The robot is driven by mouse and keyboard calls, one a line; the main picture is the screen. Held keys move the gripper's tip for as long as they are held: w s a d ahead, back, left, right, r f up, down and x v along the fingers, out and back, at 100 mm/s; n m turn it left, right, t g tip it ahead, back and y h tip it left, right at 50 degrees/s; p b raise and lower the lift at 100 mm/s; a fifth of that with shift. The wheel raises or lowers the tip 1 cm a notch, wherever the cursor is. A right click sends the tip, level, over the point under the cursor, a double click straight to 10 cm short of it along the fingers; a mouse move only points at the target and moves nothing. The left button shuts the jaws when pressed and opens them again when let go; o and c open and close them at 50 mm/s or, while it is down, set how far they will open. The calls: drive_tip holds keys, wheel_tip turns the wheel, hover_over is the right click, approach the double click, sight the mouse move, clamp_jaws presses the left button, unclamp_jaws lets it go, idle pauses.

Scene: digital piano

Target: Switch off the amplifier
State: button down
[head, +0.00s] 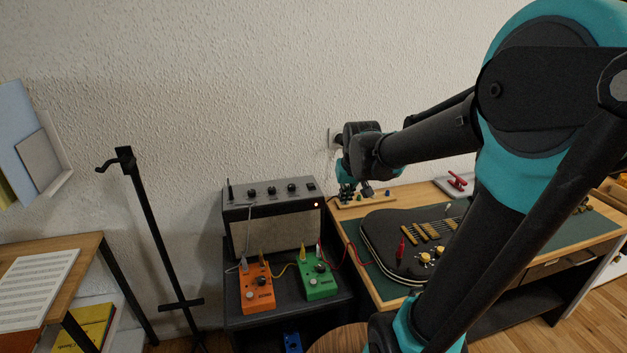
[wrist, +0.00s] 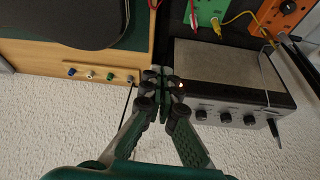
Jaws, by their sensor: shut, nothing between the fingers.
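The amplifier (head: 270,235) is a dark box with a pale grille and several knobs along its top panel. It stands on a dark stand against the wall. A small orange-red light glows at its right end, and the light (wrist: 181,86) also glows in the wrist view. In that view the amplifier (wrist: 225,70) appears upside down, to the right of my fingertips. My gripper (head: 355,192) is shut and empty, to the right of the amplifier and above the desk's left back corner. My fingertips (wrist: 161,80) overlap the amplifier's end near the light; contact cannot be told.
Orange (head: 257,290) and green (head: 318,278) pedals with cables lie in front of the amplifier. A desk (head: 565,222) at right holds a dark guitar-shaped body (head: 385,235) and a wooden strip with small knobs (wrist: 65,62). A black stand (head: 150,220) is at left.

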drive_tip(key=w+a+r, duration=0.4)
drive_tip(key=w+r, duration=0.1)
drive_tip(key=w, duration=0.2)
drive_tip(key=w+a+r+n, duration=0.1)
drive_tip(key=w+a+r, duration=0.2)
drive_tip(key=w, duration=0.4)
drive_tip(key=shift+a+r+y, duration=0.3)
drive_tip(key=shift+a+r, duration=0.1)
drive_tip(key=shift+r, duration=0.5)
hover_over(312, 185)
drive_tip(key=f, duration=0.8)
drive_tip(key=shift+s+d+f, duration=0.1)
drive_tip(key=shift+s+f, duration=0.2)
drive_tip(key=f, duration=0.3)
drive_tip(key=shift+s+d+f, duration=0.1)
drive_tip(key=shift+s+f, duration=0.05)
drive_tip(key=shift+s, duration=0.25)
drive_tip(key=shift+s+f, duration=0.25)
drive_tip(key=shift+f, duration=0.25)
